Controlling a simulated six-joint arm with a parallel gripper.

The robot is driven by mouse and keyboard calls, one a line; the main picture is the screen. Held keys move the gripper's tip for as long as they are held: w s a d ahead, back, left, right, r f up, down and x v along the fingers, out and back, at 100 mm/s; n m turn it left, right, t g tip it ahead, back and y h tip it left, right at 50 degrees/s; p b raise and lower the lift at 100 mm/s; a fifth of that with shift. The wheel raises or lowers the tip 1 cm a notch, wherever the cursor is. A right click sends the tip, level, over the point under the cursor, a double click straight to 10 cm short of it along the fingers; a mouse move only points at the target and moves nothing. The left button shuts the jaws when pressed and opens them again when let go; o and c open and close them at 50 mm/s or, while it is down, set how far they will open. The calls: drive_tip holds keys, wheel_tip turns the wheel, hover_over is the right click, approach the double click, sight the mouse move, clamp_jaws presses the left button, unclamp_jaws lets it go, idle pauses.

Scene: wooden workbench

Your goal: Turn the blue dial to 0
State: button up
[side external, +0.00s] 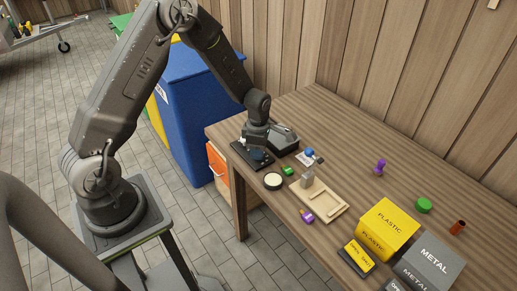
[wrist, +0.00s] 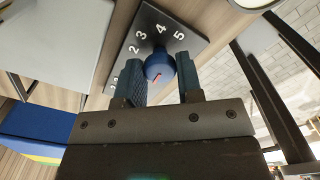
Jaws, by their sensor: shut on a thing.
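The blue dial (wrist: 160,67) sits on a dark plate (wrist: 202,45) with white numbers. The numbers 2, 3, 4 and 5 show in the wrist view; the lower end of the scale is partly hidden by my left finger. A short red mark shows on the dial's near face, but I cannot tell which number it points at. My gripper (wrist: 159,72) is shut on the dial, one finger on each side. In the side view my gripper (side external: 256,146) points down over the dark plate (side external: 241,156) at the bench's left end, covering most of the dial.
A grey device (side external: 284,138) stands close behind the plate. A round white-topped item (side external: 272,181), a small green block (side external: 288,171) and a wooden tray (side external: 330,207) lie nearby. A yellow PLASTIC box (side external: 388,226) and grey METAL box (side external: 432,262) stand further right.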

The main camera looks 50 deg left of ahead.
drive_tip(key=shift+n, duration=0.4)
drive_tip(key=o, duration=0.9)
drive_tip(key=shift+r, duration=0.1)
wheel_tip(320, 180, up, 14)
drive_tip(key=shift+f, duration=0.2)
drive_tip(key=shift+r, duration=0.1)
